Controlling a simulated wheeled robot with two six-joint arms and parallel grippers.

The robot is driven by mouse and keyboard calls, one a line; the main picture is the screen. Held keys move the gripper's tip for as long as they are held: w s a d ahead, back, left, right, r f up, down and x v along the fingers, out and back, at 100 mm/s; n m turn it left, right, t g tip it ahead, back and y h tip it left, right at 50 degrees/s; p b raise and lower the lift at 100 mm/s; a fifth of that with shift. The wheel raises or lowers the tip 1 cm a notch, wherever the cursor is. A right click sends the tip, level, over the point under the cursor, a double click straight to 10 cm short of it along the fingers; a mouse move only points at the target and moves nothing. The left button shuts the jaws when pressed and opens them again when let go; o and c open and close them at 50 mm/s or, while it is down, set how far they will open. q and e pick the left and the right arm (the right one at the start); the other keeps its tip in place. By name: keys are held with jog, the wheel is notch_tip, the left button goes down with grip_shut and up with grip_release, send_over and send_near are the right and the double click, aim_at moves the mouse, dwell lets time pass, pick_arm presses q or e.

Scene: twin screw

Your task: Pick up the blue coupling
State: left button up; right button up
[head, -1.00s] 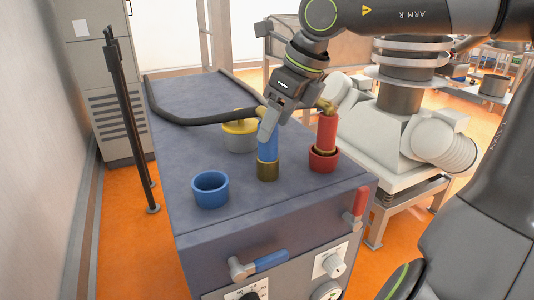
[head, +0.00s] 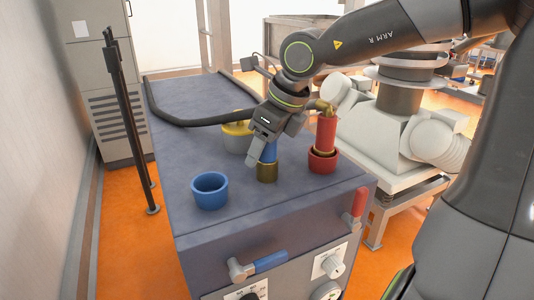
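The blue coupling (head: 268,153) is a blue cylinder with a brass lower end. It stands upright on the grey top of the cabinet, its upper part hidden by my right gripper. My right gripper (head: 262,151) reaches down over it from the upper right. One finger shows beside the coupling's left side; the other is hidden, so I cannot tell whether the fingers are closed on it. My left gripper is not in view.
A blue cup-shaped socket (head: 210,191) stands empty to the left. A red coupling (head: 326,131) sits in a red socket (head: 323,160) close on the right. A yellow-topped container (head: 236,140) is behind. A black hose (head: 185,120) crosses the cabinet top (head: 190,95).

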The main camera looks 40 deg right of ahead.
jog(key=c, duration=1)
jog(key=shift+r, duration=0.1)
notch_tip(320, 180, up, 10)
jog(key=shift+f+p, duration=0.15)
jog(key=shift+p, duration=0.7)
notch_tip(320, 180, up, 9)
jog(key=p, duration=0.8)
